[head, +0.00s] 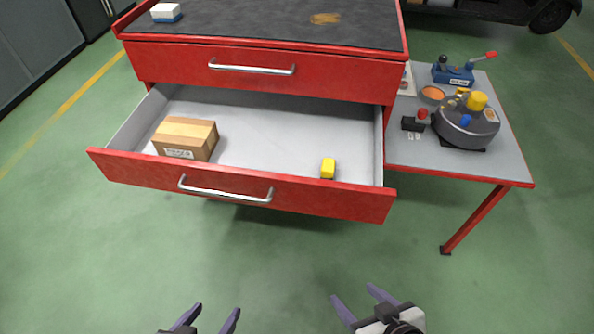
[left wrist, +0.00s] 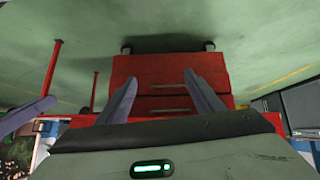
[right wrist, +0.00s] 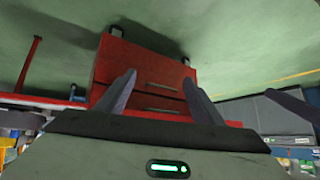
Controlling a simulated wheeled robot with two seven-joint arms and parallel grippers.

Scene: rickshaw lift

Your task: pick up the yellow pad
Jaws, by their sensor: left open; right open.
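A small yellow block, which looks like the yellow pad (head: 328,168), lies in the open drawer (head: 270,125) near its front wall, right of the middle. Its lower part is hidden by the drawer front. My left gripper (head: 217,312) is open and empty, low in the head view, in front of the cabinet and apart from it. My right gripper (head: 354,297) is open and empty, also in front of the drawer and apart from it. Both wrist views show spread fingers, the left (left wrist: 158,92) and the right (right wrist: 160,92), with nothing between them.
A wooden box (head: 185,139) sits in the left part of the drawer. A closed drawer (head: 265,69) is above. A white-and-blue block (head: 166,12) lies on the cabinet top. A side table (head: 450,166) at right holds a grey pot (head: 466,125) and small items. The green floor in front is clear.

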